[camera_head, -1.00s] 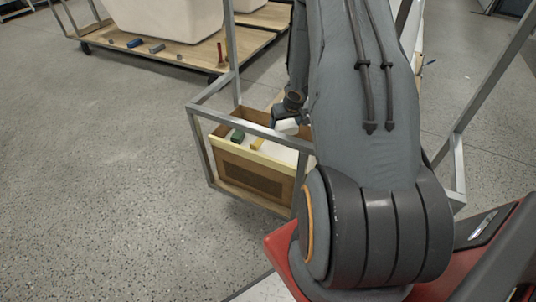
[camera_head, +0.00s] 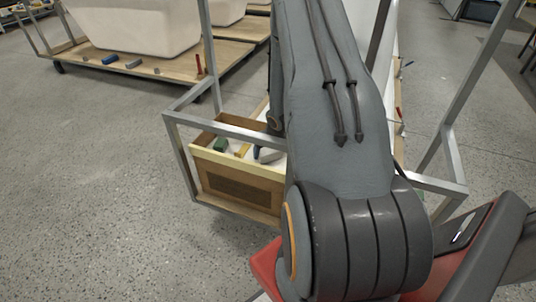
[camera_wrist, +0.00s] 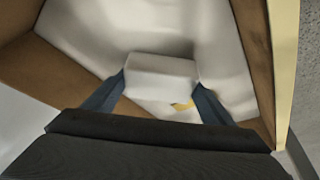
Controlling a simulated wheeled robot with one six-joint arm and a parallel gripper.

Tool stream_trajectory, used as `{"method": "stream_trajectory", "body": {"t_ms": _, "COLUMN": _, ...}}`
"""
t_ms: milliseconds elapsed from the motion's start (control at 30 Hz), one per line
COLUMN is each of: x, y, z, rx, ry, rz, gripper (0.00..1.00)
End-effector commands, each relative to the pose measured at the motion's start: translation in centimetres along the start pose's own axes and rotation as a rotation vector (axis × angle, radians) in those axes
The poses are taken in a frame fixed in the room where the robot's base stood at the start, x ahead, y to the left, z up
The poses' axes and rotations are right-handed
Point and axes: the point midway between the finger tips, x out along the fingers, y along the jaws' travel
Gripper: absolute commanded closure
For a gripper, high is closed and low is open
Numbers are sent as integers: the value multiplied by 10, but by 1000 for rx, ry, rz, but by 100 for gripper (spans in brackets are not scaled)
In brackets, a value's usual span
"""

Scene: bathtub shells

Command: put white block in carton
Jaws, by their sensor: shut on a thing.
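The carton (camera_head: 240,188) is a brown cardboard box with a pale yellow front rim and a white inside, set in a metal frame. In the wrist view, my gripper (camera_wrist: 160,88) is shut on the white block (camera_wrist: 160,68), with a blue-grey finger at each side. The block is between the carton's brown walls (camera_wrist: 62,72), over the white inside. In the head view, my gripper (camera_head: 263,154) is low at the carton's opening, partly hidden by my arm. I cannot tell whether the block touches the carton's bottom.
A green block (camera_head: 220,144) and a yellow block (camera_head: 242,150) lie in the carton's left part. Metal frame bars (camera_head: 235,133) run close around the carton. A wooden platform (camera_head: 185,68) with white tub shells and small items stands behind. Open floor lies left.

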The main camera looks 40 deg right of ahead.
Motion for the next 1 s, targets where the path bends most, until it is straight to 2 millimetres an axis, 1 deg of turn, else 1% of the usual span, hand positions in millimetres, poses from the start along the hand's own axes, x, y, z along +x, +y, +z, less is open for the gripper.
{"method": "stream_trajectory", "body": {"t_ms": 67, "x": 6, "y": 0, "z": 2, "rx": 0, "ry": 1, "rz": 0, "gripper": 43}}
{"method": "stream_trajectory", "body": {"t_ms": 333, "x": 6, "y": 0, "z": 2, "rx": 0, "ry": 2, "rz": 0, "gripper": 43}}
{"method": "stream_trajectory", "body": {"t_ms": 467, "x": 9, "y": 0, "z": 3, "rx": 0, "ry": 1, "rz": 0, "gripper": 43}}
{"method": "stream_trajectory", "body": {"t_ms": 500, "x": 8, "y": 0, "z": 3, "rx": 0, "ry": 2, "rz": 0, "gripper": 16}}
{"method": "stream_trajectory", "body": {"t_ms": 567, "x": 8, "y": 0, "z": 3, "rx": 0, "ry": 2, "rz": 0, "gripper": 6}}
{"method": "stream_trajectory", "body": {"t_ms": 600, "x": 8, "y": 0, "z": 3, "rx": 0, "ry": 2, "rz": 0, "gripper": 4}}
{"method": "stream_trajectory", "body": {"t_ms": 867, "x": 8, "y": 0, "z": 3, "rx": -1, "ry": 2, "rz": 0, "gripper": 4}}
{"method": "stream_trajectory", "body": {"t_ms": 1000, "x": -1, "y": 0, "z": 1, "rx": -1, "ry": 2, "rz": 1, "gripper": 4}}
